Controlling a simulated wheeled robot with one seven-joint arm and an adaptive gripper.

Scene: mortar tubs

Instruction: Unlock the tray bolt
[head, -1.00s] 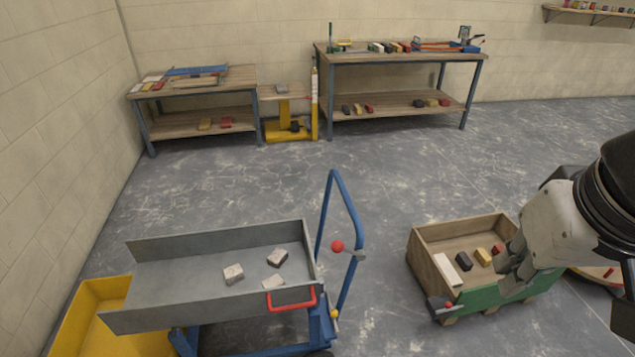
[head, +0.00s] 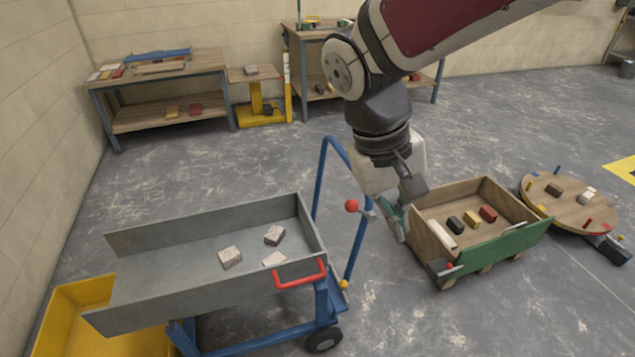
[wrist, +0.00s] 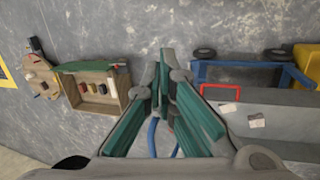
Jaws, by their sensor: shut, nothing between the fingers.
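The grey tray (head: 150,262) sits on a blue wheeled cart (head: 331,300) at lower left and holds several pale blocks. A red handle (head: 300,281) is on its right end. A red ball knob (head: 351,206) sits at the blue upright handle, with a small grey plate beside it. A small yellow knob (head: 343,284) is low at the cart's right end. I cannot tell which is the bolt. My gripper (head: 403,232) points down, right of the red knob and apart from it.
A wooden crate (head: 503,243) with a green front and small blocks stands close right of my gripper. A round wooden turntable (head: 570,215) is farther right. A yellow tub (head: 70,315) is under the tray's left end. Workbenches (head: 165,62) line the back wall.

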